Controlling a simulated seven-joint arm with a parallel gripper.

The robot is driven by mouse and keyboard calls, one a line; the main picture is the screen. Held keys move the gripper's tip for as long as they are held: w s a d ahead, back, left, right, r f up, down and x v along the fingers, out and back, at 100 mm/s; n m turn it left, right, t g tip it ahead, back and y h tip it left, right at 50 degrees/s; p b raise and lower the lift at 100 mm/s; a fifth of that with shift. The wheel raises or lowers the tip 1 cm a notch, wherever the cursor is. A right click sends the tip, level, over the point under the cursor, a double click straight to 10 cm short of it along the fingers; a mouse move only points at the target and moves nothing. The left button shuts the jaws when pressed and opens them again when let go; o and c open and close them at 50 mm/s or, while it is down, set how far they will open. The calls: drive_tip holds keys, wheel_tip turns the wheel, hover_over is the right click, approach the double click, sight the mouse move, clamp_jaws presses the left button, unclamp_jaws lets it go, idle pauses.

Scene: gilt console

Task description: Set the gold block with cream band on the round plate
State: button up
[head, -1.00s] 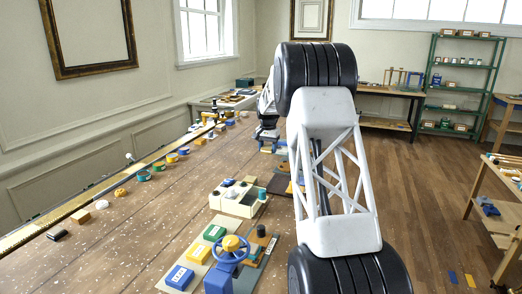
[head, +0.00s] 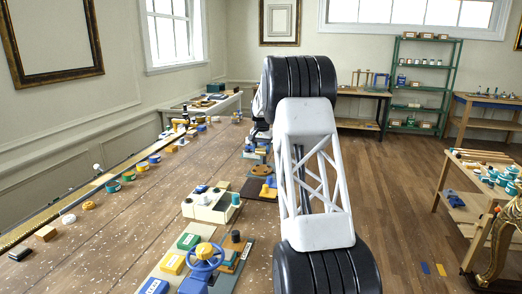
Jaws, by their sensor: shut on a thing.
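My own arm fills the middle of the head view, and its far end (head: 258,128) reaches over the long wooden table (head: 110,240). I cannot make out the gripper's fingers or anything between them; the arm's links hide that area. I cannot pick out a gold block with a cream band for certain. A small tan block (head: 45,232) lies at the table's left side, but no band shows on it. I cannot identify the round plate; small items near the arm's far end are too small to tell.
A cream box (head: 210,206) stands behind. Several small round items line the left side. The table's left middle is mostly clear.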

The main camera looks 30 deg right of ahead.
sight(262, 169)
drive_tip(key=shift+f, duration=0.25)
drive_tip(key=shift+f, duration=3.4)
drive_tip(key=shift+f, duration=0.15)
drive_tip(key=o, duration=1)
drive_tip(key=shift+r, duration=3.9)
